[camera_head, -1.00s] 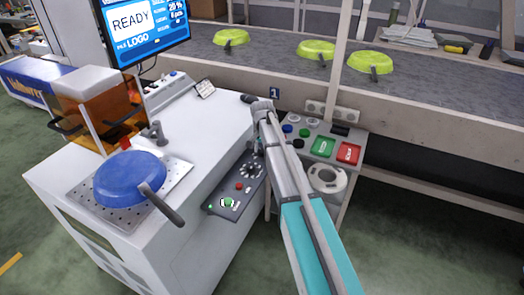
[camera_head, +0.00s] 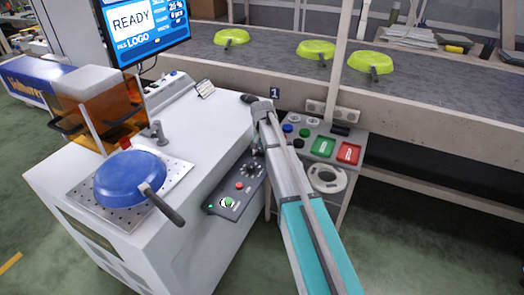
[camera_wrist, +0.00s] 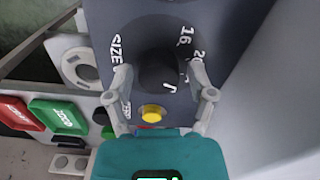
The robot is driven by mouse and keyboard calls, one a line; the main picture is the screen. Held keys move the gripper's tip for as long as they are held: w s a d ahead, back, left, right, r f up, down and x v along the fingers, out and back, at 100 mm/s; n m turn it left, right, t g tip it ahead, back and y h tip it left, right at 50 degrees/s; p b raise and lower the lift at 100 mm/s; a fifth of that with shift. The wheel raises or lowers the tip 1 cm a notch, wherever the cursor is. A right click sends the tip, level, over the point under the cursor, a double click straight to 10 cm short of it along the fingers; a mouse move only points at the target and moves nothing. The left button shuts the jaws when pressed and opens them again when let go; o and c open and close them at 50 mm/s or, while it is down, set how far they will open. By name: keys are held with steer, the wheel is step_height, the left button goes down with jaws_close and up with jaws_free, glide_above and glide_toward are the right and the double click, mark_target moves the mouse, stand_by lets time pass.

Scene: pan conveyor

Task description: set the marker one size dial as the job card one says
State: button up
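The size dial is a black round knob (camera_wrist: 158,68) on a dark grey plate, with "SIZE" and the numbers 16 and 20 around it in the wrist view; other marks are partly hidden. My gripper (camera_wrist: 160,74) is open, with one finger on each side of the knob and a visible gap on both sides. In the head view, the dial (camera_head: 252,169) sits on the grey control panel (camera_head: 223,191), and my arm hides most of my gripper. A small card (camera_head: 205,88) stands on the white machine top (camera_head: 215,118); its text is too small to read.
A yellow button (camera_wrist: 153,114) lies just below the knob. A blue pan (camera_head: 130,178) rests on a perforated plate at the left. Green (camera_head: 323,147) and red (camera_head: 348,153) buttons are on a panel to the right. Lime pans (camera_head: 371,62) lie on the conveyor behind.

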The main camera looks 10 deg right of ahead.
mark_target(262, 150)
steer(key=shift+o, duration=0.2)
steer(key=shift+m, duration=0.4)
steer(key=shift+m, duration=1.4)
steer(key=m, duration=0.4)
steer(key=shift+m, duration=0.3)
step_height(262, 150, up, 14)
steer(key=p, duration=1.4)
steer(key=s+r+n+p, duration=0.3)
steer(key=s+n, duration=0.2)
steer(key=s, duration=0.6)
steer(key=s+r+n+p, duration=0.3)
steer(key=s+n, duration=0.1)
steer(key=s, duration=0.8)
steer(key=shift+r+n, duration=0.2)
steer(key=shift+n, duration=0.2)
steer(key=shift+a, duration=0.1)
steer(key=s+n, duration=0.3)
steer(key=s, duration=0.5)
steer(key=shift+r+n+p, duration=0.25)
steer(key=shift+n+p, duration=0.15)
steer(key=shift+p, duration=0.05)
